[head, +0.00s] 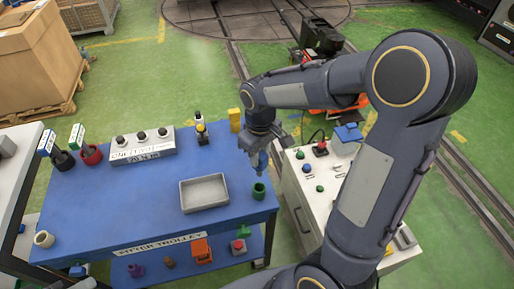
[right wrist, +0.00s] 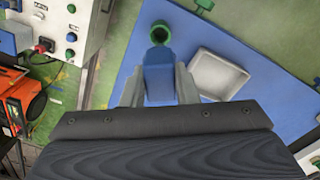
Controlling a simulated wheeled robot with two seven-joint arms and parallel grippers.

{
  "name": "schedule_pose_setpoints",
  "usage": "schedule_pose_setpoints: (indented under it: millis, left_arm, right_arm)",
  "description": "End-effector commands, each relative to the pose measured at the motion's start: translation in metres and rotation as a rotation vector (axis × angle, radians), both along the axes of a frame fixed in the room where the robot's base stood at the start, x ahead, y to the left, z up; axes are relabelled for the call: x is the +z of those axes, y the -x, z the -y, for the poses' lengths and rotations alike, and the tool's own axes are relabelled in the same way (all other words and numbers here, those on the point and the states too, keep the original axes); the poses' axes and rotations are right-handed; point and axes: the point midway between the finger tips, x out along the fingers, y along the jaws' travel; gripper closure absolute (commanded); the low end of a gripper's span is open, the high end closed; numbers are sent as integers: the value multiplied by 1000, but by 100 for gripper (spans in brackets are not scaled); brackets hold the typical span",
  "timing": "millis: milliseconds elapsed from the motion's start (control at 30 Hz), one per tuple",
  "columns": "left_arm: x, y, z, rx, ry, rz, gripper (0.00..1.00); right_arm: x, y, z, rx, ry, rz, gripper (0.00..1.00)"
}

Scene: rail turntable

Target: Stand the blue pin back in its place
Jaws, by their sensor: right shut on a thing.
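The blue pin (right wrist: 158,75) is held between the two fingers of my right gripper (right wrist: 159,85), which is shut on it. In the head view the right gripper (head: 258,148) is above the right side of the blue table, with the blue pin (head: 263,160) under it. A green cup (head: 258,191) stands on the table near its right edge, just below the pin in the picture. In the right wrist view the pin's far end overlaps the rim of the green cup (right wrist: 160,29); I cannot tell whether they touch. My left gripper is out of view.
A grey tray (head: 204,194) lies left of the green cup. A red cup (head: 92,154), a dark cup (head: 62,160) and a cream cup (head: 44,239) stand at the left. A control box (head: 142,146) is at the back. A white button console (head: 318,190) stands close on the right.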

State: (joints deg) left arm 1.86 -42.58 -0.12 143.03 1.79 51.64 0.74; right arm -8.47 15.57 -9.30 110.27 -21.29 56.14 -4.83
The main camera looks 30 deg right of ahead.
Motion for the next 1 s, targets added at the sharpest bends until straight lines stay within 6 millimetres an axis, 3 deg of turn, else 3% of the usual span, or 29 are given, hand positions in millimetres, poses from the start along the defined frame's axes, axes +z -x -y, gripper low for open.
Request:
schedule_pose_setpoints:
  millis: [367,1000]
  left_arm:
    - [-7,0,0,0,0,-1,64]
    - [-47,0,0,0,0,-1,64]
  right_arm:
    - [-8,0,0,-1,0,1,100]
    - [-58,0,0,-1,-1,2,100]
